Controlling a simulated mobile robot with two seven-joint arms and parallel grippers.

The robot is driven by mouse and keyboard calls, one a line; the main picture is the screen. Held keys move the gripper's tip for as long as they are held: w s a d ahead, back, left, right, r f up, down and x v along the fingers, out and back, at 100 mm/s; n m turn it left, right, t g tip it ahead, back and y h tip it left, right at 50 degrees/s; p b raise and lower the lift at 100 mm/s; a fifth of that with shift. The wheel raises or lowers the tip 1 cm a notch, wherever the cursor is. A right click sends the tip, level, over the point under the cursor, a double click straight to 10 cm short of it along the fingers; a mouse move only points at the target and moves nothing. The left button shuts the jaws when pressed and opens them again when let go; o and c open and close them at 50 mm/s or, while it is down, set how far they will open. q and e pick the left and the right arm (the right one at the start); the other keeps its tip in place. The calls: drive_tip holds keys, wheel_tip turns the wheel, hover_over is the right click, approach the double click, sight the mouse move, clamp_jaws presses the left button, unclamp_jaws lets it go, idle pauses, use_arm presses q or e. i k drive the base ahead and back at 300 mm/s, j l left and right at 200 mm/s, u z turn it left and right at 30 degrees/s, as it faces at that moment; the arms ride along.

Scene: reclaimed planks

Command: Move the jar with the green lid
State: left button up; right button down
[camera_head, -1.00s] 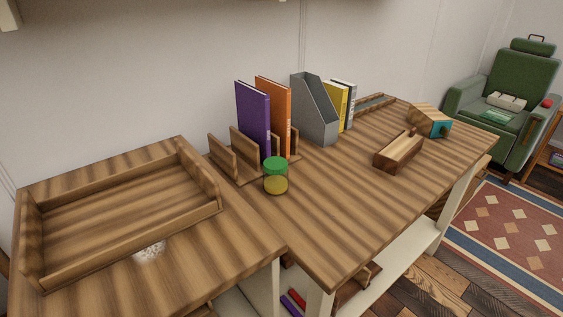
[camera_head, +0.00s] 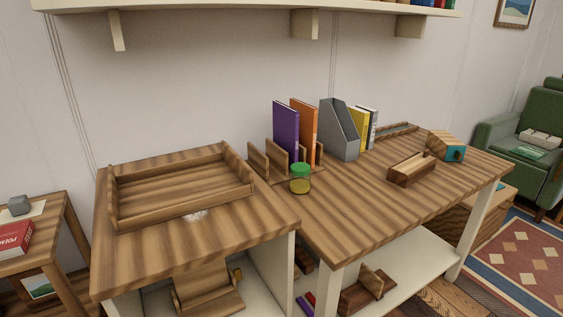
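The jar with the green lid (camera_head: 300,178) stands upright on the wooden desk top, just in front of a wooden book rack (camera_head: 262,162). Its body is clear with something yellowish low inside. Neither of my grippers shows in the head view.
A purple book (camera_head: 286,131) and an orange book (camera_head: 304,130) stand in the rack behind the jar. A grey magazine file (camera_head: 339,130) is to their right. A wooden tray (camera_head: 150,216) lies on the left surface. A small wooden box (camera_head: 411,170) is at right. Desk between is clear.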

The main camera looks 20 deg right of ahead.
sight(298, 185)
drive_tip(key=u, duration=1.4)
drive_tip(key=k+l+u, duration=0.15)
drive_tip(key=l, duration=0.25)
drive_tip(key=k+l+u, duration=0.15)
drive_tip(key=l, duration=0.2)
drive_tip(key=k+l, duration=0.15)
drive_tip(key=l, duration=0.2)
drive_tip(key=k+l, duration=0.15)
drive_tip(key=l, duration=0.15)
drive_tip(key=k+l, duration=0.15)
drive_tip(key=l, duration=0.2)
drive_tip(key=k+l, duration=0.15)
drive_tip(key=l, duration=0.2)
drive_tip(key=k+l, duration=0.15)
drive_tip(key=l, duration=0.15)
